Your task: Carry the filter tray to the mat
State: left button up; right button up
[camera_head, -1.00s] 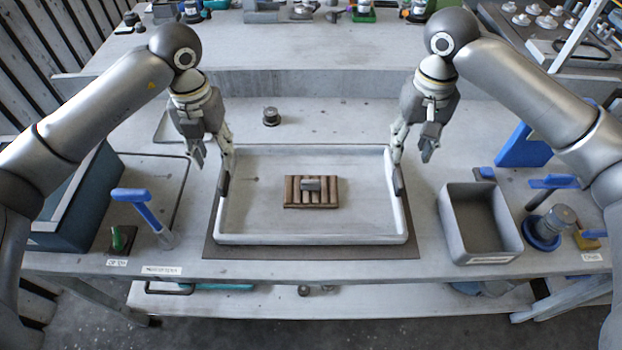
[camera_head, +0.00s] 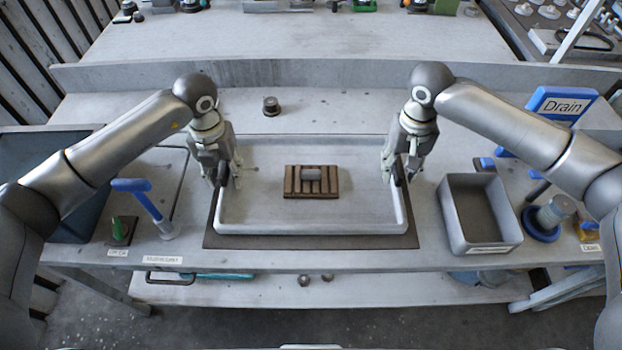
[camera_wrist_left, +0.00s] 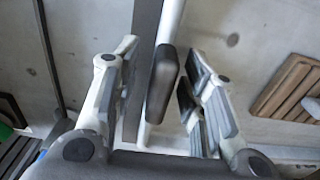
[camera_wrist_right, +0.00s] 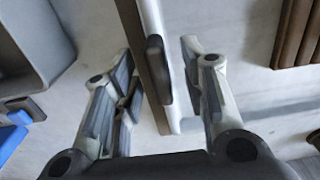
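The filter tray (camera_head: 310,227) is a wide, shallow, pale tray with dark grips on its left and right walls. It rests on a flat dark mat (camera_head: 312,242), whose edge shows around it. A slatted brown block (camera_head: 292,190) with a grey piece on top lies inside. My left gripper (camera_head: 224,180) is at the left wall. In the left wrist view, its open fingers stand either side of the dark grip (camera_wrist_left: 162,85), with gaps. My right gripper (camera_head: 394,172) is at the right wall, its open fingers astride the other grip (camera_wrist_right: 156,70).
A grey open bin (camera_head: 482,245) stands right of the tray. A blue-handled tool (camera_head: 150,205) stands at left, near a dark bin (camera_head: 60,235). A blue "Drain" sign (camera_head: 562,105) and blue-based fitting (camera_head: 545,222) are at right. A small dark knob (camera_head: 271,106) sits behind the tray.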

pick_arm(q)
jog(key=shift+f, duration=0.2)
pick_arm(e)
jog(key=shift+f, duration=0.2)
pick_arm(q)
grip_shut()
pick_arm(e)
grip_shut()
jog(key=shift+r, duration=0.1)
